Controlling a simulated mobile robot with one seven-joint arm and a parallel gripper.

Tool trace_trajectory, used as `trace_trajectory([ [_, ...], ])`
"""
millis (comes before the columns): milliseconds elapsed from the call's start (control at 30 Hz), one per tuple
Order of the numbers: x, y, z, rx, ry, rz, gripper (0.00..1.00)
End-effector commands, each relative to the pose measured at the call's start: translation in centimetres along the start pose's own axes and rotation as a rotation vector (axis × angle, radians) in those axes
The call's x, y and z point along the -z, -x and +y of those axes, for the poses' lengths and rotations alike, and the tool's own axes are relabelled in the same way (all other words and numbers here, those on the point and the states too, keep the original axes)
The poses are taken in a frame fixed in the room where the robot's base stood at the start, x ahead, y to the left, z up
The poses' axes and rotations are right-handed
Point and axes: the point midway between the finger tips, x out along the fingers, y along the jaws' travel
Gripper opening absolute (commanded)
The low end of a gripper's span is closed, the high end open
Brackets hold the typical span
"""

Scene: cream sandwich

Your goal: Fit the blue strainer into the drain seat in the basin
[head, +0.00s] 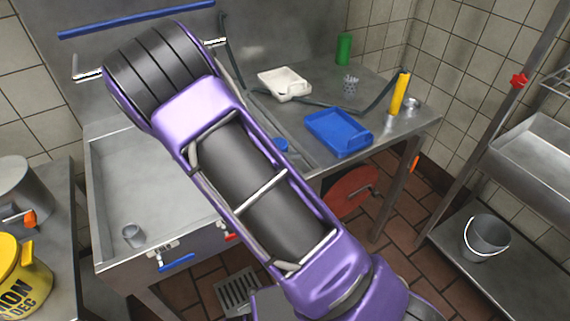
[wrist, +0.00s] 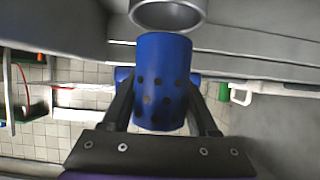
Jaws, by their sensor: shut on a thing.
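The blue strainer (wrist: 162,85), a cylinder with rows of dark holes, is between the two dark fingers of my gripper (wrist: 161,98) in the wrist view. My gripper is shut on it. A grey round ring (wrist: 168,27), apparently the drain seat, shows at the top edge, just beyond the strainer's end; I cannot tell whether they touch. In the head view, a small grey open cylinder (head: 133,236) stands at the basin's front left; I cannot tell whether it is that ring. My purple arm hides the gripper and much of the steel basin (head: 110,199) there.
Right of the basin, the counter holds a blue tray (head: 340,132), a white tray (head: 285,84), a green bottle (head: 344,49) and a yellow cylinder (head: 400,92). A small blue thing (head: 281,145) shows beside my arm. A yellow bucket (head: 22,274) stands at left.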

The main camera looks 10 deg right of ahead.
Motion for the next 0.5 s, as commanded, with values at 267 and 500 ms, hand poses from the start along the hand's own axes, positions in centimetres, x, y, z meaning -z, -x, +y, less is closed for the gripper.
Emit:
trace_trajectory([
  [267, -2.6, -1.2, 0.0, 0.001, 0.002, 0.001, 0.04],
  [500, -3.8, -1.8, -0.1, 0.002, -0.002, -0.001, 0.04],
])
